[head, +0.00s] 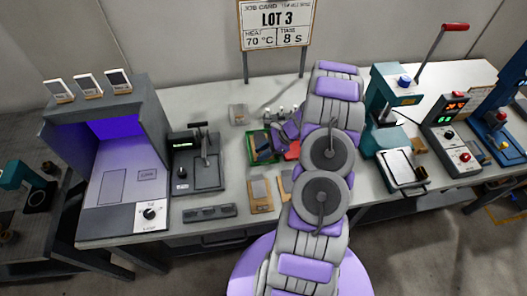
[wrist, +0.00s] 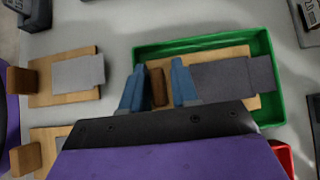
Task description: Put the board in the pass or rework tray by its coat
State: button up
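A wooden carrier (wrist: 245,50) with a dark grey board (wrist: 233,76) on it lies in the green tray (wrist: 278,97) in the wrist view. A brown wooden block (wrist: 158,87) stands at its left end. My gripper (wrist: 158,66) is over the tray, its two blue fingers on either side of that block, with narrow gaps showing. The gripper body hides the lower part of the tray. The red tray (wrist: 283,154) shows just beside it. In the head view the green tray (head: 251,146) is partly hidden by my gripper and the red tray (head: 292,150) mostly so.
Two more wooden carriers lie left in the wrist view, one with a light grey board (wrist: 77,74). A purple-lit booth (head: 115,180) and a dark grey device (head: 196,165) stand left on the bench. A teal press (head: 385,100) and a control box (head: 455,130) stand right.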

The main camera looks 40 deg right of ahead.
jog(key=shift+a+r, duration=0.1)
jog(key=shift+a, duration=0.05)
jog(key=v, duration=0.1)
jog(key=p+v, duration=0.1)
jog(key=v, duration=0.1)
jog(key=d+v, duration=0.1)
jog(key=v, duration=0.1)
jog(key=a+p+v, duration=0.1)
jog(key=p+v, duration=0.1)
jog(key=v, duration=0.4)
jog(key=s+a+r+n+g+h, duration=0.1)
jog(key=a+r+n+g, duration=0.2)
jog(key=a+r+n, duration=0.5)
jog(key=s+a+r+n+g+h, duration=0.15)
jog(key=a+r+n, duration=0.25)
jog(key=a+r, duration=0.8)
jog(key=s+a+r+n+g+h, duration=0.1)
jog(key=s+a+r+n+h, duration=0.1)
jog(key=s+a+n, duration=0.4)
jog(key=s+a+r+n+g+h, duration=0.1)
jog(key=s+a+r+n+h, duration=0.2)
jog(key=s, duration=1.1)
jog(key=a+n, duration=0.3)
jog(key=shift+a, duration=0.3)
jog(key=shift+s+a+r, duration=0.1)
jog(key=shift+a+r, duration=0.05)
jog(key=shift+a, duration=0.05)
